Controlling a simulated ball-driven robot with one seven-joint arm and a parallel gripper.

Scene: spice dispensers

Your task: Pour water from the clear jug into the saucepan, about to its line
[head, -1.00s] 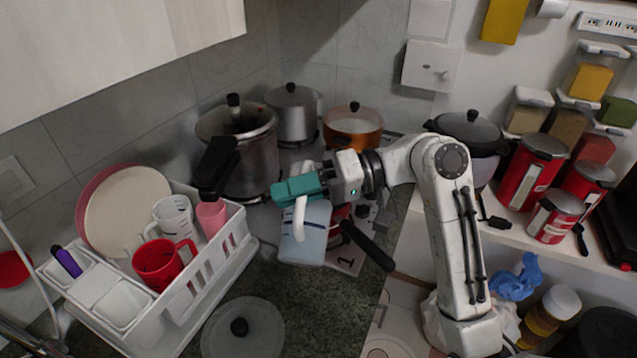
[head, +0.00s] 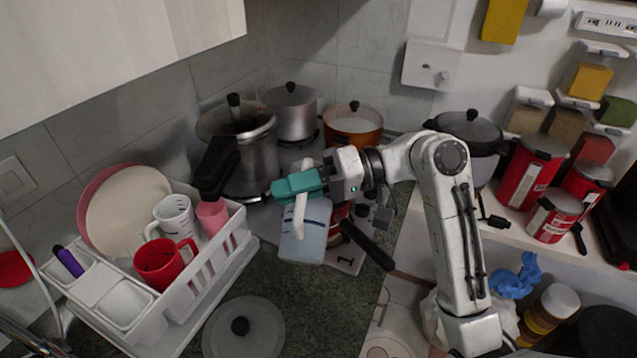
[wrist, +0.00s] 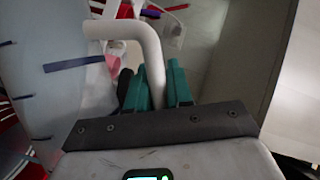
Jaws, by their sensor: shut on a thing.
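The clear jug (head: 305,243) is pale blue with dark marking lines and a white handle. My gripper (head: 284,188) has teal fingers shut on the handle, and the jug hangs below it in front of the stove. In the wrist view the jug (wrist: 55,95) fills the left side, and its handle (wrist: 152,55) runs down to the teal fingers (wrist: 165,88). A pan with a long black handle (head: 367,245), likely the saucepan, sits behind and right of the jug. The jug hides much of its reddish body, its inside and any line. I cannot see water being poured.
A large steel pot (head: 255,155), a smaller pot (head: 293,115) and an orange pot (head: 353,130) stand behind my gripper. A white dish rack (head: 205,290) is at left, holding cups and plates. A glass lid (head: 243,328) lies on the dark counter in front.

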